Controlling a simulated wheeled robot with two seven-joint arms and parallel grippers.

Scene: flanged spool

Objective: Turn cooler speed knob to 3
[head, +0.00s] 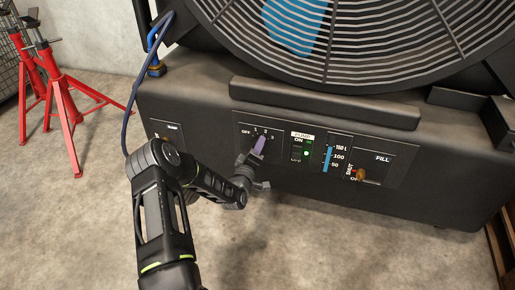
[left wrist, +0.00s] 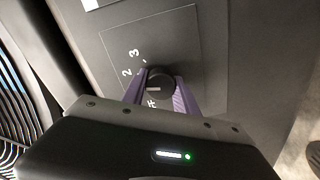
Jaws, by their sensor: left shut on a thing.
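The cooler (head: 210,100) is a large dark unit with a round fan grille. Its speed panel (head: 247,128) carries the marks OFF, 1, 2 and 3. My left gripper (head: 258,146) reaches the panel from below, its purple fingers over the knob, which they hide in the head view. In the left wrist view the round black knob (left wrist: 160,84) sits between the two purple fingers of my left gripper (left wrist: 160,92), which is shut on it. A short pale line shows on the knob; I cannot tell which mark it points at. The 2 and 3 are visible beside it; 1 is hidden. My right gripper is out of view.
Right of the speed panel are a pump switch (head: 303,149), a blue level gauge (head: 328,158) and a fill panel with a brass valve (head: 360,175). A blue hose (head: 133,97) runs down the cooler's left side. Red stands (head: 62,100) are at far left.

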